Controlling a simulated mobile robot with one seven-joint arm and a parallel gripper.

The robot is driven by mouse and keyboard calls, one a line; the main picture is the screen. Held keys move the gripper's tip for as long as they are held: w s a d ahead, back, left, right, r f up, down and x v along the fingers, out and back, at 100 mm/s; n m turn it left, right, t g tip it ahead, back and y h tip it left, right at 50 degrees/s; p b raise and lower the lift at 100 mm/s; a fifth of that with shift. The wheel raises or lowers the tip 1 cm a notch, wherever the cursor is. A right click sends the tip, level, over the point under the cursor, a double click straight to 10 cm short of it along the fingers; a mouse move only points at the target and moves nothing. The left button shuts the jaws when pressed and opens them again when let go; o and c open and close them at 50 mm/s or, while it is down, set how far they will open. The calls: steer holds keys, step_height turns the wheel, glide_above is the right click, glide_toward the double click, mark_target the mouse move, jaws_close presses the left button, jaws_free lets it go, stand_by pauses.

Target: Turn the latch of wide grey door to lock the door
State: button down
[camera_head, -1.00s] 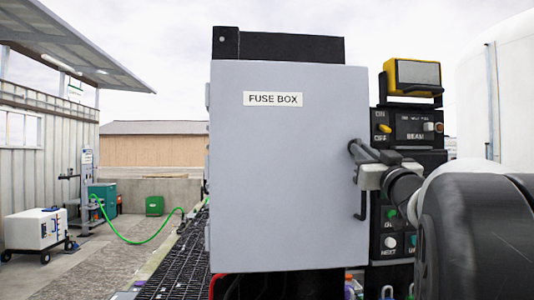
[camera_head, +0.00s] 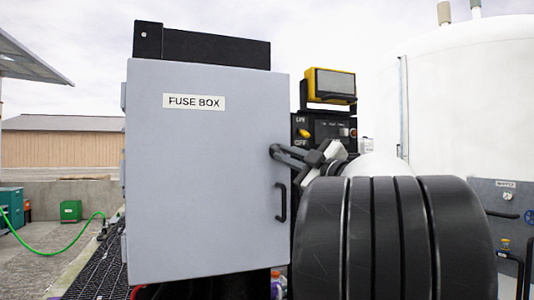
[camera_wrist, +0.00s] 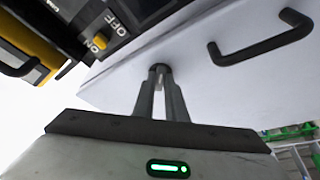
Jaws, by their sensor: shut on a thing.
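The wide grey door (camera_head: 200,200) of the fuse box, labelled "FUSE BOX", fills the middle of the head view and appears closed over its box. A black handle (camera_head: 281,202) is on its right side; it also shows in the wrist view (camera_wrist: 262,47). The small dark latch (camera_wrist: 158,69) is on the door near its edge, between my fingertips. My gripper (camera_head: 278,153) is shut on the latch, and its fingers reach it from the right. In the wrist view my gripper (camera_wrist: 159,80) hides part of the latch, so its exact angle is hard to tell.
A black control panel (camera_head: 325,127) with a yellow switch and a yellow lamp (camera_head: 331,84) stands right of the door. A white tank (camera_head: 470,110) is behind on the right.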

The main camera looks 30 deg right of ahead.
steer(key=n+g+p, duration=0.1)
steer(key=n, duration=0.1)
steer(key=n+y+p, duration=0.1)
steer(key=n, duration=0.2)
steer(key=shift+d+r+g, duration=0.1)
steer(key=shift+r+g, duration=0.3)
steer(key=shift+r+n+g+p, duration=0.15)
steer(key=shift+n+g+p, duration=0.5)
steer(key=shift+n, duration=1.15)
steer(key=c, duration=1.8)
jaws_free()
steer(key=shift+s, duration=0.1)
steer(key=s+d+b, duration=0.1)
steer(key=s+d, duration=0.1)
steer(key=s, duration=1.5)
steer(key=shift+d, duration=0.4)
